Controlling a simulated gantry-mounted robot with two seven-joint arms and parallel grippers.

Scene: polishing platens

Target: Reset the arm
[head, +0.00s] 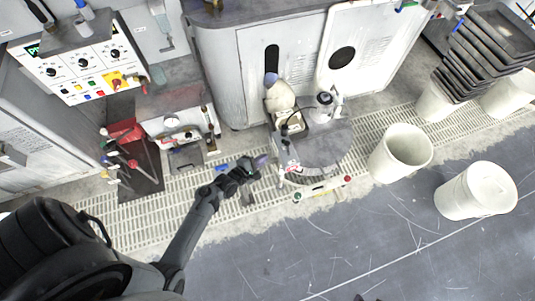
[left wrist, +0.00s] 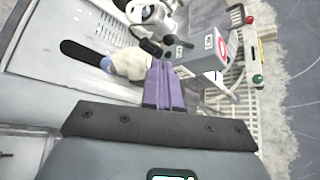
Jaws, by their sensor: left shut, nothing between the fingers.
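My left arm reaches in from the lower left of the head view. Its gripper (head: 262,160) hangs above the floor grating, just left of the round-topped polishing machine (head: 325,150). In the left wrist view the purple fingers (left wrist: 163,66) are pressed together with nothing between them. The grey box (left wrist: 212,48) of the machine shows beyond the fingertips. A cream-coloured rounded part (left wrist: 130,64) appears to the left of the fingertips. My right gripper does not show in either view.
A control panel (head: 84,66) and a red tray (head: 124,134) stand at the left. White buckets (head: 400,152) and a stack of dark trays (head: 480,58) are at the right. A grey cabinet (head: 222,66) is behind. The front floor (head: 330,250) is open.

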